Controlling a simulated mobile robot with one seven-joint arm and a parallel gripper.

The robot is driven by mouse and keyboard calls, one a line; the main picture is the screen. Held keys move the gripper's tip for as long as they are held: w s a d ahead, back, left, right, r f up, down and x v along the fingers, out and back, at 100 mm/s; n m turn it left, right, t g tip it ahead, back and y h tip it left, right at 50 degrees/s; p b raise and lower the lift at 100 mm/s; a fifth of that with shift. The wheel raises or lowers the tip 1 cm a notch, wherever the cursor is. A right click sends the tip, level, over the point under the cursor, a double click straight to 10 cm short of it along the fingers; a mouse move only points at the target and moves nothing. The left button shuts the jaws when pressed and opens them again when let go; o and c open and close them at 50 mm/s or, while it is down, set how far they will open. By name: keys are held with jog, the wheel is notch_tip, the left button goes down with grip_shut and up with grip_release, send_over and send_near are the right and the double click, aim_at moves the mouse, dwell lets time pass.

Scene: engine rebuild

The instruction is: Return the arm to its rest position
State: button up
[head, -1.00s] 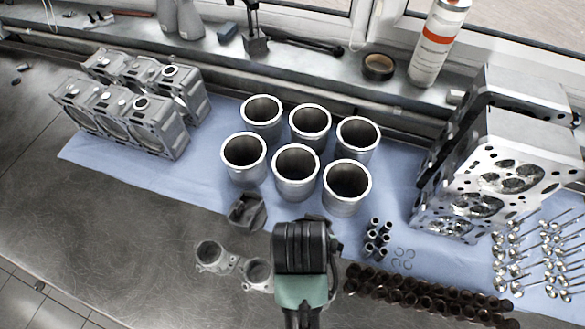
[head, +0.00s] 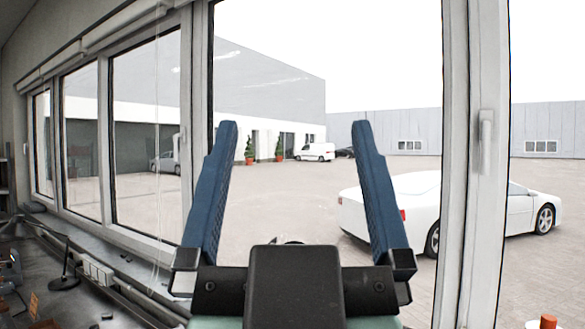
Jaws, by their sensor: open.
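My gripper (head: 290,145) stands upright close in front of the camera in the head view. Its two blue fingers are spread wide apart, with nothing between them but the view through the window. The black gripper body (head: 295,285) fills the bottom middle. The workbench parts are out of view now, apart from a strip of bench at the lower left.
Tall windows with white frames (head: 475,190) stand behind the gripper. Outside are a yard, a white car (head: 430,212) and buildings. At the lower left, a bench edge holds a dark stand (head: 64,275). An orange-topped object (head: 547,322) shows at the lower right.

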jog(key=shift+s+r, duration=0.35)
notch_tip(320, 180, down, 4)
jog(key=b, duration=0.3)
jog(key=shift+w+r, duration=0.1)
jog(key=shift+r, duration=0.05)
dwell(0.6)
